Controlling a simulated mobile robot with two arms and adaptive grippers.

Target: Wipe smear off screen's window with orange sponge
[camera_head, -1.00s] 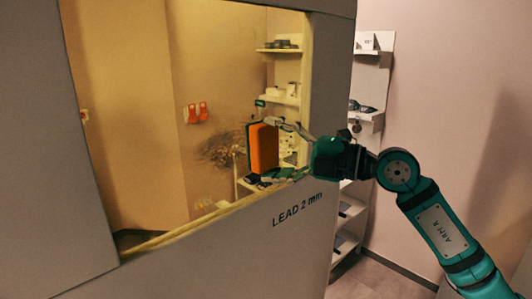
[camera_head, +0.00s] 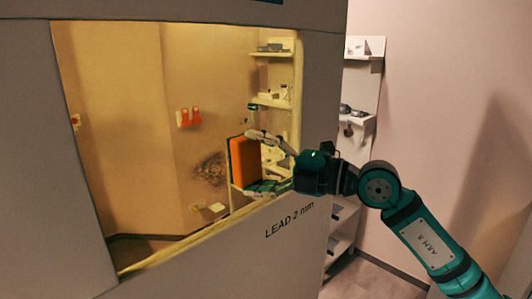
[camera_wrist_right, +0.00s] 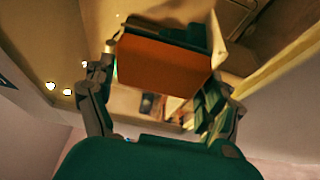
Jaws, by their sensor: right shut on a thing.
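The orange sponge (camera_head: 243,160) with a dark green scouring side is in my right gripper (camera_head: 256,163), whose fingers hold it from above and below. It stands upright, green side toward the window (camera_head: 140,130) of the grey screen (camera_head: 190,270). I cannot tell whether it touches the pane. A dark, speckled smear (camera_head: 208,168) shows on the window just left of the sponge; the sponge may hide part of it. In the right wrist view, the sponge (camera_wrist_right: 165,62) sits between the two fingers. My left gripper is not in view.
The window's pale frame (camera_head: 205,236) borders the pane, close to my right gripper. White shelves (camera_head: 362,85) with small items stand behind the screen at right. Orange items (camera_head: 190,117) hang on the wall seen through the glass. The floor right of the screen looks clear.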

